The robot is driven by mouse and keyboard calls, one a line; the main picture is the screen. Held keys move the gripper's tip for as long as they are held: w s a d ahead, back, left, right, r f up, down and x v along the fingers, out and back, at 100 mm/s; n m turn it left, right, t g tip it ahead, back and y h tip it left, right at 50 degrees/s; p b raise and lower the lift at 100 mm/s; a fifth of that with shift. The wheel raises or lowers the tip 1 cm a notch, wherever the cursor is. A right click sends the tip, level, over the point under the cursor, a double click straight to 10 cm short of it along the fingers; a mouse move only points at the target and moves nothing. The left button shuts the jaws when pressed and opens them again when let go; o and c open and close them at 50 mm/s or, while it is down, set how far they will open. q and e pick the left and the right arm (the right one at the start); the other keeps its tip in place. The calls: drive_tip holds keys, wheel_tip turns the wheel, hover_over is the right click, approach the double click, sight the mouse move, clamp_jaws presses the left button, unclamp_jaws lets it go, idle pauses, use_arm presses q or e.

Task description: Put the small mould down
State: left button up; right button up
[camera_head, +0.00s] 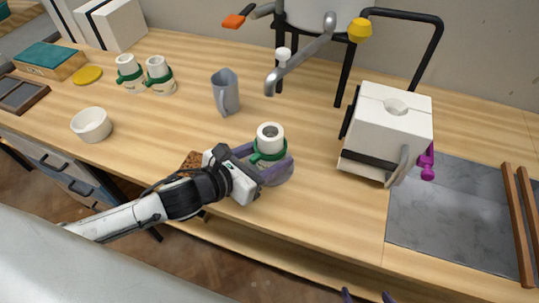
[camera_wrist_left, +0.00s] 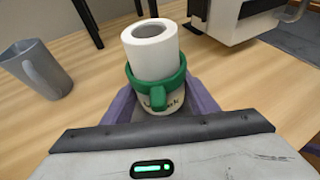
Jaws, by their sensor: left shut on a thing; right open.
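The small mould (camera_head: 270,138) is a white cylinder with a hole in its top and a green band with a tab around it. My left gripper (camera_head: 270,164) is shut on it, with purple fingers on either side of the lower part. In the left wrist view the mould (camera_wrist_left: 152,50) stands upright between the fingers (camera_wrist_left: 160,105). Its base is hidden by the gripper, so I cannot tell whether it touches the wooden table (camera_head: 190,125). My right gripper (camera_head: 367,297) shows only its purple fingertips at the bottom edge, apart and empty.
Two similar banded moulds (camera_head: 145,77) stand at the back left, near a white bowl (camera_head: 92,125). A grey jug (camera_head: 226,92) stands behind the held mould. A large white block mould (camera_head: 390,130) stands to the right, beside a grey slab (camera_head: 455,220).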

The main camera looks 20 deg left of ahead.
use_arm(q)
drive_tip(key=shift+f, duration=0.1)
drive_tip(key=shift+f, duration=0.1)
drive_tip(key=o, duration=1.3)
drive_tip(key=shift+f, duration=0.1)
drive_tip(key=shift+r, duration=0.2)
drive_tip(key=v, duration=1)
drive_tip(key=shift+s+a, duration=0.2)
drive_tip(key=shift+s, duration=0.1)
drive_tip(key=shift+s+a+r, duration=0.2)
drive_tip(key=shift+s+r, duration=0.15)
drive_tip(key=shift+s, duration=0.2)
